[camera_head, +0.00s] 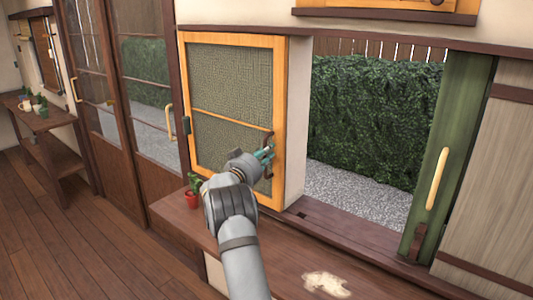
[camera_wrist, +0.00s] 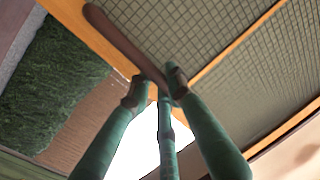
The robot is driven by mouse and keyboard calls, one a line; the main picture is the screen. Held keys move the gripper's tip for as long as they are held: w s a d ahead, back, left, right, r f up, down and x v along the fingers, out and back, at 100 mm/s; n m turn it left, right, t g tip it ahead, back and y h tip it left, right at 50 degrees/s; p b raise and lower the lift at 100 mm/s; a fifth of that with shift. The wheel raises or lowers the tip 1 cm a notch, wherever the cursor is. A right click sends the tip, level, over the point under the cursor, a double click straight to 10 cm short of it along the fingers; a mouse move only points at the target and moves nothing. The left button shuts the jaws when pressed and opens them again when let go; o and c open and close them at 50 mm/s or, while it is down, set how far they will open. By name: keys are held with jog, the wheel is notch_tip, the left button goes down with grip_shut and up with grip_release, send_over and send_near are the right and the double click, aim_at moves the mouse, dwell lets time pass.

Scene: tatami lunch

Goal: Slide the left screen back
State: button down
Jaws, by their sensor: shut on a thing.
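The left screen (camera_head: 232,75) is a mesh panel in an orange wooden frame, standing left of the open window gap. A dark brown upright handle (camera_head: 268,182) is on the right side of its frame. The screen's mesh (camera_wrist: 200,30) and the handle (camera_wrist: 112,32) also show in the wrist view. My gripper (camera_head: 265,153) is at the handle, with its green fingers shut around the bar. In the wrist view the fingertips (camera_wrist: 157,85) meet at one end of the handle, and part of the bar is hidden between them.
A small potted plant (camera_head: 192,198) stands on the brown ledge (camera_head: 275,245) below the screen, left of my arm. A pale patch (camera_head: 327,284) lies on the ledge. A green panel (camera_head: 440,150) with a yellow handle stands right of the open gap, beyond which is a hedge (camera_head: 375,115).

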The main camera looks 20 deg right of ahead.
jog(key=c, duration=1.6)
grip_release()
jog(key=shift+c, duration=0.2)
jog(key=shift+s+a, duration=0.1)
jog(key=v, duration=1.1)
jog(key=shift+s+a, duration=0.3)
jog(key=shift+d, duration=0.1)
